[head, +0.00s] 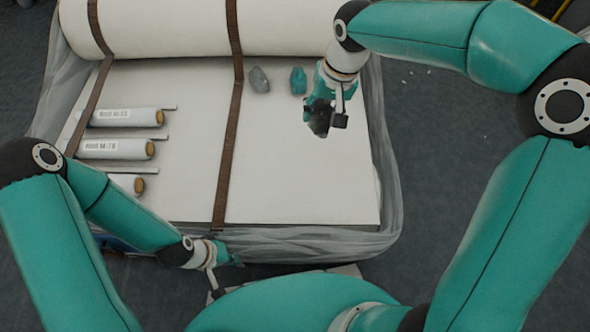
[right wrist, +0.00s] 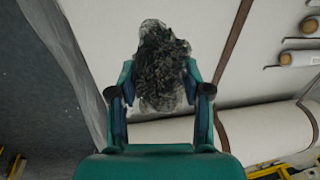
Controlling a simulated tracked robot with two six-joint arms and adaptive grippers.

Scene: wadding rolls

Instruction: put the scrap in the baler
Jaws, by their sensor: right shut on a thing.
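My right gripper (head: 328,105) is over the right part of the white surface. It is shut on a dark, crumpled wad of scrap (head: 319,123). In the right wrist view the scrap (right wrist: 163,50) looks black and grey, with a clear filmy edge, and sits between the two fingers. A grey lump (head: 258,80) and a teal lump (head: 298,81) lie near the back roll; I cannot tell if they are scrap too. My left gripper (head: 216,288) is low near the front edge, and its fingers are too hidden to read. I cannot make out a baler.
The white surface (head: 290,190) has clear film around its edges and brown straps (head: 228,150) across it. A large white roll (head: 170,28) lies at the back. Several small labelled rolls (head: 125,117) lie at the left. The front right of the surface is clear.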

